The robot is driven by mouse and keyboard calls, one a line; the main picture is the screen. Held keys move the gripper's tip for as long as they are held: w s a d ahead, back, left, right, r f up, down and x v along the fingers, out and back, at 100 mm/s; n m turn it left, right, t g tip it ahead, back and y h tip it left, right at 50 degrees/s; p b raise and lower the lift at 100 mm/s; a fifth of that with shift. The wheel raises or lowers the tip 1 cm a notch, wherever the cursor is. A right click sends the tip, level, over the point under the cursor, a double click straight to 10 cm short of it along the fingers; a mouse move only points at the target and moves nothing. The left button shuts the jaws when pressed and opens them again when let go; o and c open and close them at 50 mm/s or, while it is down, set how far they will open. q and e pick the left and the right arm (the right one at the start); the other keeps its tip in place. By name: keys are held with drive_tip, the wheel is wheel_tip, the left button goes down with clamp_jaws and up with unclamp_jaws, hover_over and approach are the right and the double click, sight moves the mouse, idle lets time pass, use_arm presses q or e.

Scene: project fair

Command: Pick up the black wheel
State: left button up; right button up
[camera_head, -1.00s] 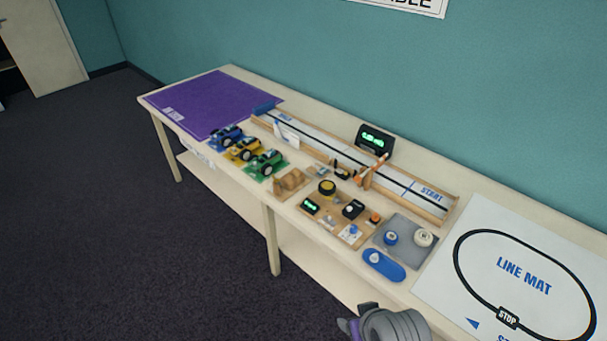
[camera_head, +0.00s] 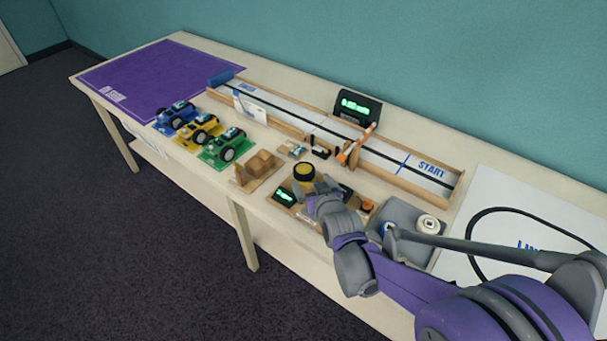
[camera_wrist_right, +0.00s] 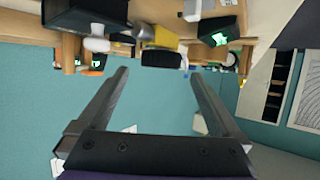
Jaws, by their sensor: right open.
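A black wheel with a yellow hub (camera_head: 304,172) is at the back left of a wooden board (camera_head: 281,200) with a green-lit display. A black tyre with yellow beside it, likely the same wheel, shows in the right wrist view (camera_wrist_right: 161,60), just beyond the fingertips. My right gripper (camera_head: 321,186) is close to the wheel, in front and to its right in the head view. In the wrist view its two fingers (camera_wrist_right: 160,74) are spread wide with nothing between them. The arm hides part of the board. My left gripper is not in view.
Blue (camera_head: 175,118), yellow (camera_head: 199,132) and green (camera_head: 226,150) cars stand to the left, beside a small wooden piece (camera_head: 257,166). A long track (camera_head: 385,158) with a black display (camera_head: 357,107) lies behind. A grey tray (camera_head: 399,212) with a white spool (camera_head: 428,224) is to the right.

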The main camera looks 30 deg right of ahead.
sight(306, 174)
drive_tip(key=b+x, duration=0.1)
drive_tip(key=x, duration=0.5)
drive_tip(key=shift+w+a, duration=0.1)
drive_tip(key=shift+r, duration=0.1)
drive_tip(key=c, duration=1.2)
